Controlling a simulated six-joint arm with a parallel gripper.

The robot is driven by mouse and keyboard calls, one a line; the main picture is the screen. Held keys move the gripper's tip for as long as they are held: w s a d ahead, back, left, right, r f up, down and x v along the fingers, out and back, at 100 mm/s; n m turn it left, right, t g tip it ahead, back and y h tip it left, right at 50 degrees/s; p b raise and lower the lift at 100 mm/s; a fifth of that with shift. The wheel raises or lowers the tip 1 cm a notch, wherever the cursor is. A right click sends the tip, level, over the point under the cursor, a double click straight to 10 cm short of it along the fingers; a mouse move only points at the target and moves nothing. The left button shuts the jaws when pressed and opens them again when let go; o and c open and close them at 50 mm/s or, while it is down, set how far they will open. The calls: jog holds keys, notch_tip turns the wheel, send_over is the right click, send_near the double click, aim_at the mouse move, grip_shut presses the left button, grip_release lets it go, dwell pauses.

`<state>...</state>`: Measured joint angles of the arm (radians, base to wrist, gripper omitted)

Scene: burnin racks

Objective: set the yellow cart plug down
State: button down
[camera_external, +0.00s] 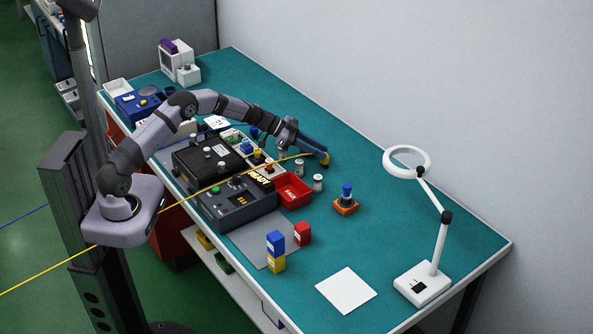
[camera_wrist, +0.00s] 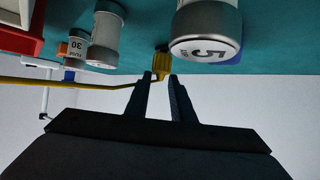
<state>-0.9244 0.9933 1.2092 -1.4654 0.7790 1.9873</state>
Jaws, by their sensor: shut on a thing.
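The yellow cart plug (camera_wrist: 161,60) is between the fingertips of my gripper (camera_wrist: 160,77) in the wrist view. The jaws are shut on it, and its yellow cable runs off to the left. In the external view my gripper (camera_external: 322,156) reaches over the teal bench past the red bin, with a bit of yellow at its tip. The yellow cable (camera_external: 200,191) stretches from the lower left, across the black devices, to the gripper. Whether the plug touches the bench is hard to tell.
A large weight-like cylinder marked 5 (camera_wrist: 205,45) is close beside the plug. Smaller cylinders (camera_external: 299,167) stand near the red bin (camera_external: 293,191). An orange block with a blue knob (camera_external: 346,204) and a ring lamp (camera_external: 438,240) stand right. Bench beyond the gripper is clear.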

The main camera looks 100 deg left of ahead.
jog(key=shift+f+b, duration=0.15)
jog(key=shift+b, duration=0.2)
jog(key=c, duration=1.5)
grip_release()
jog(key=shift+r, duration=0.2)
jog(key=shift+r+p, duration=0.1)
jog(key=shift+p, duration=0.45)
jog(key=shift+s+a+b, duration=0.1)
jog(key=shift+s+b, duration=0.25)
jog(key=shift+b, duration=0.1)
jog(key=shift+b+v, duration=0.5)
jog(key=shift+v, duration=0.7)
notch_tip(320, 180, up, 7)
jog(key=shift+w+b, duration=0.1)
jog(key=shift+b, duration=0.75)
